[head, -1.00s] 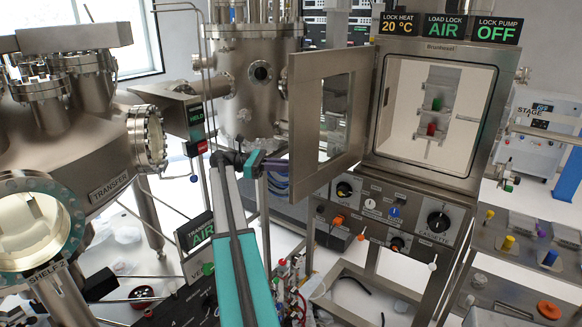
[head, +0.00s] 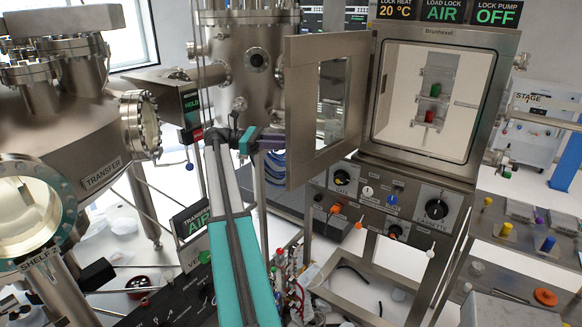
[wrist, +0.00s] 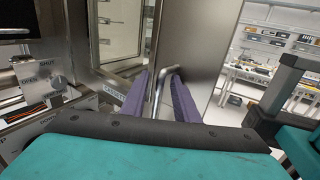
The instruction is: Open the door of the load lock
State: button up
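The load lock is a steel box whose door (head: 302,110), a panel with a window, stands swung open to the left. The lit chamber (head: 397,105) shows inside, with a rack holding a green and a red piece. My gripper (head: 275,143) has purple fingers and is at the door's outer left side, near its lower part. In the wrist view, my gripper (wrist: 160,88) has its fingers apart, one on each side of a bent metal door handle (wrist: 164,82). I cannot tell whether either finger touches the handle.
A control panel with knobs (head: 436,208) is below the chamber. The transfer chamber (head: 60,130) stands at left, and a vertical steel vessel (head: 250,75) stands behind my gripper. A bench with coloured pegs (head: 505,229) is at right.

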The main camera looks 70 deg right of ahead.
aim_at(290, 153)
jog(key=a+b, duration=0.1)
jog(key=s+a+b, duration=0.1)
jog(key=b, duration=0.1)
jog(key=shift+s+a+f, duration=0.15)
jog(key=shift+a+f, duration=0.05)
jog(key=shift+a, duration=0.05)
jog(key=shift+s+a+b, duration=0.15)
jog(key=shift+a+b, duration=0.15)
jog(key=shift+b, duration=0.6)
